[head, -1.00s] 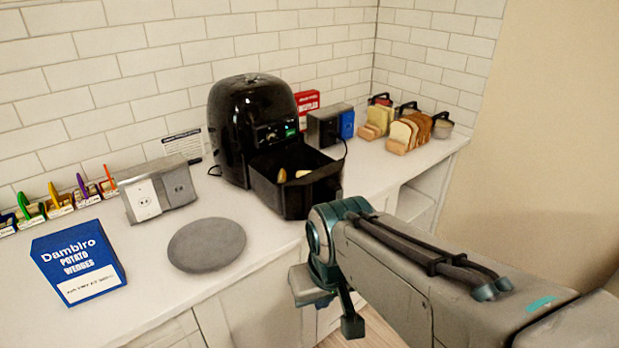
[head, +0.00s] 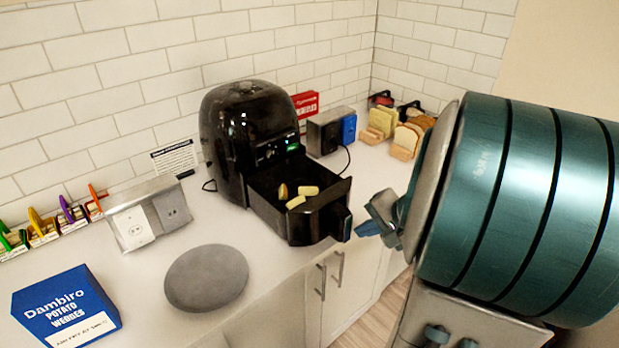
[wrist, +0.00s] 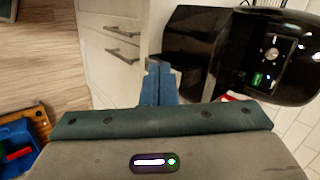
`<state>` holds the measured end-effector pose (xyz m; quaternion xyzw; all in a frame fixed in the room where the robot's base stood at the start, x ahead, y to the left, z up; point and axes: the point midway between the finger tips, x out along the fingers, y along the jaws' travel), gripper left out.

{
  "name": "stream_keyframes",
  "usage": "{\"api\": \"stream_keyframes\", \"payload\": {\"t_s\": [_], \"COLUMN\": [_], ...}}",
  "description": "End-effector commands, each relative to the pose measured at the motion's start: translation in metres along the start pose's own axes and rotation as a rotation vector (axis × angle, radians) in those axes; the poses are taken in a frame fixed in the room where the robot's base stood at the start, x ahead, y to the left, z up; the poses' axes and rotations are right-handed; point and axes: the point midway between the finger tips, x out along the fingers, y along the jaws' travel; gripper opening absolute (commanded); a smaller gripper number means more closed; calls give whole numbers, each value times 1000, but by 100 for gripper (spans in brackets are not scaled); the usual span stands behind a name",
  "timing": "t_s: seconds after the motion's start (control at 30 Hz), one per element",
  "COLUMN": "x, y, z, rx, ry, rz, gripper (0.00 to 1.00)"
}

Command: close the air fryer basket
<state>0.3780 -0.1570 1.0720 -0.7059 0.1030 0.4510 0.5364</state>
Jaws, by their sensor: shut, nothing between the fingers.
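The black air fryer (head: 240,135) stands on the counter against the tiled wall. Its basket (head: 272,192) is pulled out toward the counter's front edge, with several potato wedges (head: 296,202) inside. The basket handle (head: 341,222) faces the front right. My gripper (head: 362,232) is shut and empty, just to the right of the handle; whether it touches is hard to tell. In the wrist view the shut blue fingers (wrist: 159,72) point at the dark basket (wrist: 188,50), and the fryer's panel (wrist: 268,60) shows at the right.
A grey round mat (head: 206,278) and a blue potato wedges box (head: 66,308) lie left of the basket. Outlet boxes (head: 148,215) stand behind them. Bread slices (head: 404,140) are at the back right. Cabinet doors (head: 328,285) lie below the counter edge.

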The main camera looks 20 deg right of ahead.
Motion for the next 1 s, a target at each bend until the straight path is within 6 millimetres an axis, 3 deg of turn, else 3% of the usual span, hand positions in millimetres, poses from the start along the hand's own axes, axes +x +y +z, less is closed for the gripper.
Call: {"api": "stream_keyframes", "payload": {"t_s": [0.03,0.13,0.33,0.87,1.0], "x": [-8,-17,-16,76,89], "y": [6,14,20,12,-6], "z": [-16,-38,-52,-63,-68], "rx": [55,123,163,162,159], "ry": [37,94,132,127,128], "rz": [-25,-68,-95,-92,-93], "gripper": [0,0,0,0,0]}}
